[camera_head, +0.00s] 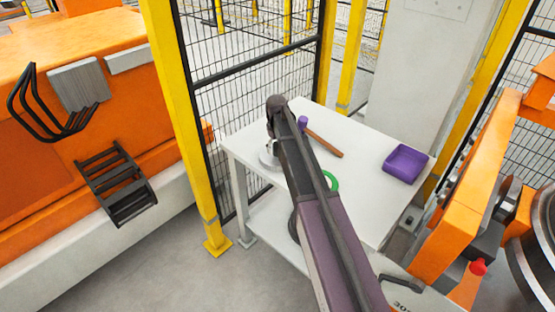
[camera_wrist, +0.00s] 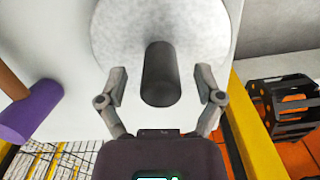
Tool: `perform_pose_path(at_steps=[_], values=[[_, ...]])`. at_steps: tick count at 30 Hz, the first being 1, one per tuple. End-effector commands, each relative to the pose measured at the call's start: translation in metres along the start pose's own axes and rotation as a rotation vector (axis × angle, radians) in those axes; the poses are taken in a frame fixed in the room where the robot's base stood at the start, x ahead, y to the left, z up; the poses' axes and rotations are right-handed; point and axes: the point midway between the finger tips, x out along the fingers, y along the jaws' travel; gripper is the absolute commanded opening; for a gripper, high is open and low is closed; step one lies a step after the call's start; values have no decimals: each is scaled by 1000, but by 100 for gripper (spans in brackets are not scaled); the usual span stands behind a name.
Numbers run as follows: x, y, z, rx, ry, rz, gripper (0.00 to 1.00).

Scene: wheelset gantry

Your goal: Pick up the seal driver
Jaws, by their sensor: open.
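The seal driver looks to be the pale grey disc (camera_wrist: 115,45) with a dark round handle (camera_wrist: 160,75) standing out from its middle in the wrist view. My gripper (camera_wrist: 161,88) is open, with one finger on each side of the handle. Gaps show between the fingers and the handle, so it is not gripped. In the head view a grey disc (camera_head: 268,159) shows on the white table (camera_head: 360,180), partly hidden behind my arm; my gripper is hard to make out there.
A mallet with a purple head (camera_wrist: 30,112) lies close to the disc; its wooden handle (camera_head: 325,143) shows in the head view. A purple tray (camera_head: 405,164) stands at the table's right, and a green ring (camera_head: 332,181) lies beside my arm. A mesh fence (camera_head: 250,95) stands behind.

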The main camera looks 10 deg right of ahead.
Motion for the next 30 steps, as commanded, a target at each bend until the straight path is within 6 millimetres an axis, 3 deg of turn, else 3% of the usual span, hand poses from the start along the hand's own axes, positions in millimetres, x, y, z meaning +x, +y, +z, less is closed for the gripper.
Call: perform_pose_path(at_steps=[6,24,30], values=[[10,0,0,0,0,0,85],[9,0,0,0,0,0,85],[9,0,0,0,0,0,26]])
